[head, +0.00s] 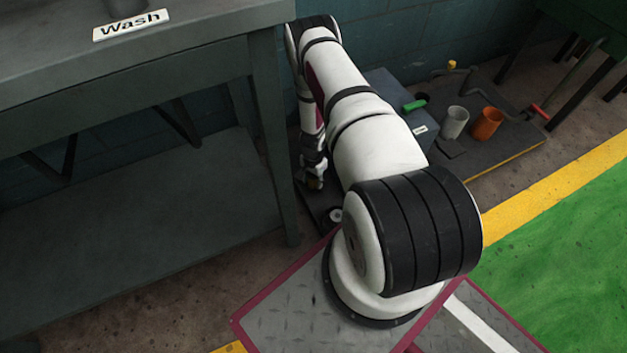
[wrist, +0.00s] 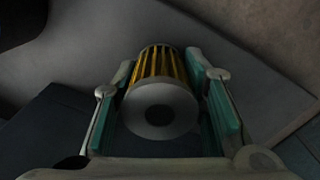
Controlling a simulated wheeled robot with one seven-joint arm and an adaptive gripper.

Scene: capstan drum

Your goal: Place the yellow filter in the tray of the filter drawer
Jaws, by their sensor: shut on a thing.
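The yellow filter (wrist: 160,92) has yellow pleats and a grey round end cap with a dark hole, and it fills the space between my fingers in the wrist view. My gripper (wrist: 162,78) is shut on it, with a teal pad on each side. In the head view my gripper (head: 314,179) hangs low beside the wash bench leg, small and partly behind my arm. I cannot make out the filter drawer or its tray for certain in either view. My arm hides part of the low platform.
The grey wash bench (head: 130,90) with its lower shelf stands at left. A blue-grey box (head: 393,97) stands behind my arm. A grey cup (head: 454,122) and an orange cup (head: 487,124) stand on the dark platform at right. The green floor at right is clear.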

